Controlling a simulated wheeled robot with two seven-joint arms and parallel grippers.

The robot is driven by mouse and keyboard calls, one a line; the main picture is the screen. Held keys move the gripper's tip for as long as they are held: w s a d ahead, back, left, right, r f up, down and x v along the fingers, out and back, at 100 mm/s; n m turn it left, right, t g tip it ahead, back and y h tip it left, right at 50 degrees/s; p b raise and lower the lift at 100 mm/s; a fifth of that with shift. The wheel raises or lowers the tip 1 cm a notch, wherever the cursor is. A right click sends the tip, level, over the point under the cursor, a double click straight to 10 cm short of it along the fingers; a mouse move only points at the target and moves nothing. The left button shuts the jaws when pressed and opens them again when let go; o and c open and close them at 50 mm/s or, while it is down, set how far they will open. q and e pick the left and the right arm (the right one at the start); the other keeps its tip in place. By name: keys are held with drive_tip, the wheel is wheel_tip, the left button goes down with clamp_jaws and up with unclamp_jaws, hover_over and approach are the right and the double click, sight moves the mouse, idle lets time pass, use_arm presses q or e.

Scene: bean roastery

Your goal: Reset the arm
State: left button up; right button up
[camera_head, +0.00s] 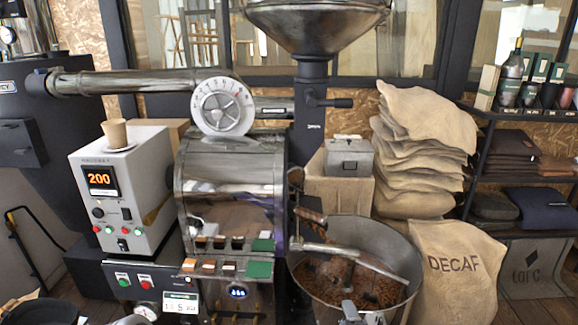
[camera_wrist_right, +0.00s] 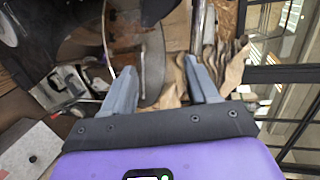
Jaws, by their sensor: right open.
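My right gripper (camera_wrist_right: 160,72) shows in the right wrist view with its two grey fingers spread apart and nothing between them. Behind the fingers are brown, sack-like shapes and a curved rim. In the head view a small grey part shows low over the cooling tray (camera_head: 416,262) of beans; I cannot tell for sure whether it is a fingertip of mine. I cannot make out my left gripper in either view.
The roaster (camera_head: 232,165) fills the middle, with a hopper (camera_head: 318,22) above. A control box (camera_head: 150,180) carries a paper cup (camera_head: 115,132). Stacked sacks (camera_head: 415,165), a DECAF sack (camera_head: 452,285) and a shelf (camera_head: 525,115) stand at the right.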

drive_tip(key=s+a+f+n+g+y, duration=0.1)
drive_tip(key=s+a+f+n+g, duration=0.2)
drive_tip(key=f, duration=0.6)
drive_tip(key=s+a+f+n+g+y, duration=0.1)
drive_tip(key=s+f+n+g, duration=0.25)
drive_tip(key=f, duration=0.55)
use_arm(q)
drive_tip(key=shift+w+f, duration=0.15)
drive_tip(key=shift+w, duration=0.45)
use_arm(e)
drive_tip(key=s+f+n+g, duration=0.4)
drive_tip(key=s+f, duration=0.1)
drive_tip(key=s, duration=0.2)
drive_tip(key=s+a+f+n+g+y, duration=0.1)
drive_tip(key=s+f+n+g, duration=0.3)
drive_tip(key=s, duration=0.4)
drive_tip(key=shift+s+a+f+n+y, duration=0.15)
drive_tip(key=shift+s+f+n+y, duration=0.25)
drive_tip(key=shift+f, duration=0.5)
